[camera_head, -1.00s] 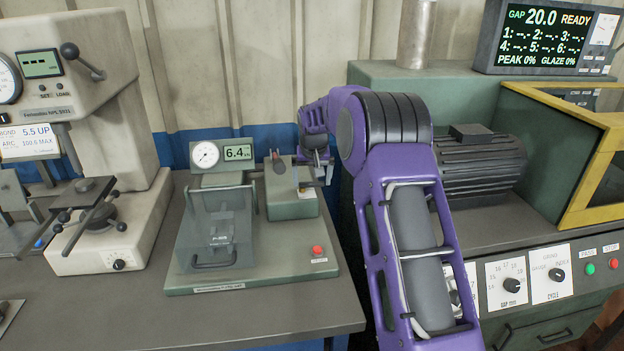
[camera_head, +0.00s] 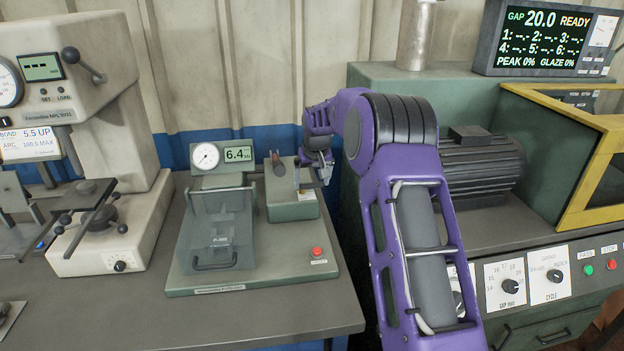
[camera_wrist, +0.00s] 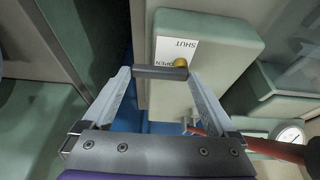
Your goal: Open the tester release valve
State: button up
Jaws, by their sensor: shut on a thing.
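The tester (camera_head: 180,287) stands on the grey bench, with a gauge and a display reading 6.4. Its release valve is on the side of the green block (camera_head: 291,205). In the wrist view the valve's grey lever (camera_wrist: 158,73) runs sideways from a brass pivot (camera_wrist: 181,63), across a white label (camera_wrist: 176,49) marked SHUT and OPEN. My gripper (camera_wrist: 160,76) has a fingertip at each end of the lever and is shut on it. In the head view my gripper (camera_head: 318,177) is at the block's right side, and my arm hides part of the area.
A clear guard (camera_head: 217,228) and a red button (camera_head: 317,251) are on the tester's base. A pale press (camera_head: 110,235) stands to the left. A green machine with a motor (camera_head: 482,170) and yellow-framed cover (camera_head: 590,155) is close on the right. The front bench is clear.

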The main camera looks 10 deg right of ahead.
jog(key=o, duration=1)
jog(key=shift+r, duration=0.1)
jog(key=p+v, duration=0.1)
jog(key=v, duration=1.6)
jog(key=shift+s, duration=0.15)
